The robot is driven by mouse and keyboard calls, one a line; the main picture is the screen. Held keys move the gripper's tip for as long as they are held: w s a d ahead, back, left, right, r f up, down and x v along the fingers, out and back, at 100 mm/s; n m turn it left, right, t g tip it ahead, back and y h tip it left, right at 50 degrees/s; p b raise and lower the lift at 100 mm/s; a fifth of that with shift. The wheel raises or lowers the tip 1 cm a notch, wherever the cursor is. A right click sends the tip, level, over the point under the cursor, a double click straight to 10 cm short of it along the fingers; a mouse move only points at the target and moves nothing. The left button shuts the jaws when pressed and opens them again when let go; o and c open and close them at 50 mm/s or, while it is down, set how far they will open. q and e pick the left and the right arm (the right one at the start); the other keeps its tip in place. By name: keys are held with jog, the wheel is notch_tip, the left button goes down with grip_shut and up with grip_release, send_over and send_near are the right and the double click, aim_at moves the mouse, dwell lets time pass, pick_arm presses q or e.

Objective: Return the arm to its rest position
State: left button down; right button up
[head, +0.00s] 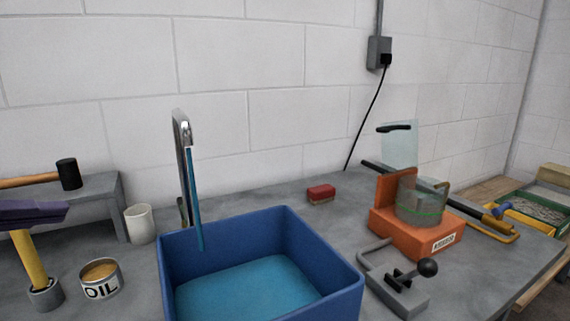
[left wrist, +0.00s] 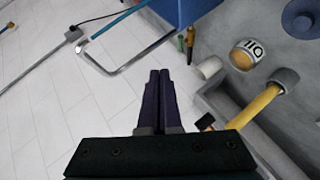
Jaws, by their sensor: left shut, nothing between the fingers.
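My left gripper (head: 64,211) comes in at the left edge of the head view, its dark purple fingers pointing right. It is held in front of a yellow handle (head: 31,258) and hides that tool's upper part. In the left wrist view the two fingers (left wrist: 159,76) lie together, shut with nothing between them. They point toward the white wall. My right gripper is in neither view.
Near my left gripper are a mallet (head: 68,174) on a grey shelf (head: 100,187), a white cup (head: 140,223) and an oil can (head: 100,280). A blue bin (head: 330,258) stands centrally. An orange device (head: 420,239) and clamp (head: 408,290) stand right.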

pick_arm(q)
jog(key=s+d+f+m+g+p, duration=0.1)
jog(key=s+d+f+m+g, duration=0.4)
jog(key=s+d+f+m, duration=0.45)
jog(key=s+d+f+m+g+y, duration=0.1)
jog(key=s+d+m+g+y, duration=0.2)
jog(key=s, duration=0.9)
notch_tip(320, 180, up, 38)
jog(key=s+n+g+y+p, duration=0.1)
jog(key=p, duration=3.8)
jog(key=shift+s+r, duration=0.15)
jog(key=shift+s, duration=0.05)
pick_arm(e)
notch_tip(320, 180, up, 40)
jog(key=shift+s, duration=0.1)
